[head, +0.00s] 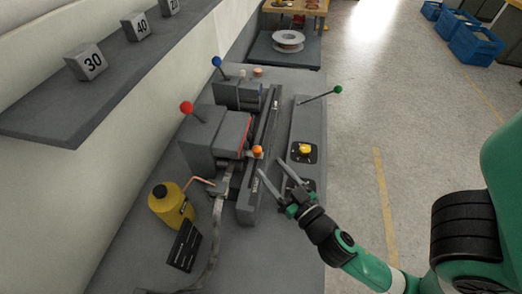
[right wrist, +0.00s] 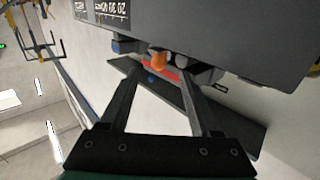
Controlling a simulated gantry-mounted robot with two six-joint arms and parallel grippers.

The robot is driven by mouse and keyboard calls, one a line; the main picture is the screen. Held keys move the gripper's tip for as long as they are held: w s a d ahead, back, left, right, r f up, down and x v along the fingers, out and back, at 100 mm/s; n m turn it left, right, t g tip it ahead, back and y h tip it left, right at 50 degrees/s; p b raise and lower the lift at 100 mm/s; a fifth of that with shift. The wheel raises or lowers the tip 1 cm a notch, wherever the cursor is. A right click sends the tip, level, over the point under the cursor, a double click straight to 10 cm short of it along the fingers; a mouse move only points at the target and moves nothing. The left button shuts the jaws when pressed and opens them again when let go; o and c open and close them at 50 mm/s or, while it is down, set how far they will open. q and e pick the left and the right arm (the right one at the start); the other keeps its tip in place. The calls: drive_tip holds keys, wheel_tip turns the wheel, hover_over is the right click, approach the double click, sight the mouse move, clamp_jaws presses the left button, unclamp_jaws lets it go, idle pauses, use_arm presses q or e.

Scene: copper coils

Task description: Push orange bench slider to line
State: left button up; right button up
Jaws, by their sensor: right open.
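The orange bench slider knob (head: 257,151) sits on the long dark rail (head: 250,205) of the grey bench unit. In the right wrist view the orange knob (right wrist: 157,60) shows between and beyond my fingertips. My right gripper (head: 271,167) is open and empty, its fingers spread, just to the right of and nearer than the knob. I cannot tell whether a finger touches it. A red stripe (head: 247,135) shows on the block behind the knob; I cannot make out which mark is the line. My left gripper is not in view.
A red-knobbed lever (head: 187,108), a blue-knobbed lever (head: 217,62) and a green-knobbed lever (head: 338,90) rise around the rail. A yellow button (head: 305,149) lies to the right. A yellow bottle (head: 171,204) and a black sign (head: 184,246) stand at left. Open floor lies right.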

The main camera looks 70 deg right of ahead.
sight(253, 146)
drive_tip(key=p+x, duration=0.3)
drive_tip(key=x, duration=0.7)
drive_tip(key=shift+w+d, duration=0.1)
drive_tip(key=shift+d, duration=0.05)
drive_tip(key=shift+w+d, duration=0.3)
drive_tip(key=shift+w, duration=0.1)
clamp_jaws()
idle(0.6)
